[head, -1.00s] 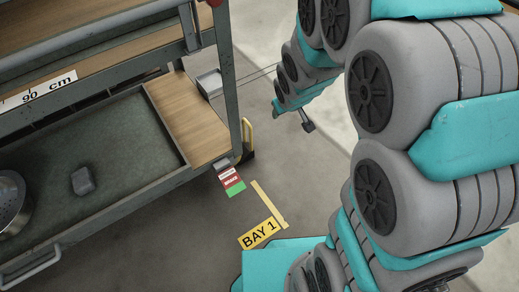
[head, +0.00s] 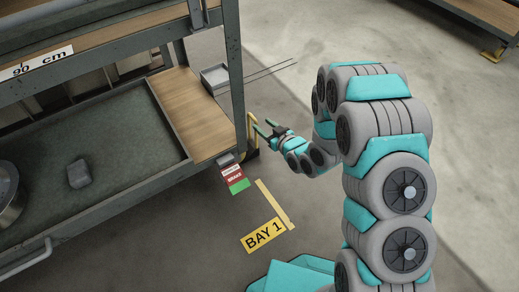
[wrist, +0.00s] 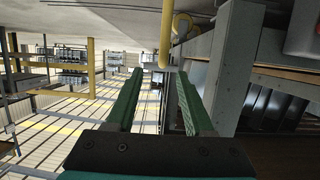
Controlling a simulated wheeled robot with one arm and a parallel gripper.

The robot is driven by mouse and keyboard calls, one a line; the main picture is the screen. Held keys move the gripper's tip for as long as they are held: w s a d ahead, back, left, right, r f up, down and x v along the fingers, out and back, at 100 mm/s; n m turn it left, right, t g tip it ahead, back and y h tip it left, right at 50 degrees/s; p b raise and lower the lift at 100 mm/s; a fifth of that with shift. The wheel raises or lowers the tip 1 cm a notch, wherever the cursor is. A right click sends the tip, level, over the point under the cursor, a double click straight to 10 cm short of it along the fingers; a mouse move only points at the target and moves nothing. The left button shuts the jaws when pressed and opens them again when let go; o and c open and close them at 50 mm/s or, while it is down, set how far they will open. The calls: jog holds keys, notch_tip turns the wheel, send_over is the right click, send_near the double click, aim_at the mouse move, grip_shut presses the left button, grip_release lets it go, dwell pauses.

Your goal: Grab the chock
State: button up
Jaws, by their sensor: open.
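The chock seems to be the yellow-handled piece (head: 253,146) on the floor beside the cart's near right leg. Its lower part is partly hidden in the head view by the leg and my gripper. In the wrist view a yellow upright bar (wrist: 167,38) with a curved top shows ahead, beyond the fingertips. My gripper (head: 264,127) is open, its two green fingers pointing left at the yellow handle, close to it. It also shows in the wrist view (wrist: 158,76), with nothing between the fingers. Whether a finger touches the handle cannot be told.
The metal cart (head: 120,215) fills the left, with a dark tray holding a grey block (head: 79,174) and a metal bowl (head: 10,195). A red and green brake tag (head: 234,178) hangs at its corner. A BAY 1 label (head: 264,235) lies on the floor.

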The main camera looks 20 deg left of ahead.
aim_at(252, 116)
jog(key=shift+b+x, duration=0.6)
jog(key=shift+x, duration=3.35)
jog(key=shift+s+a+r, duration=0.1)
jog(key=shift+s+a, duration=0.05)
grip_shut()
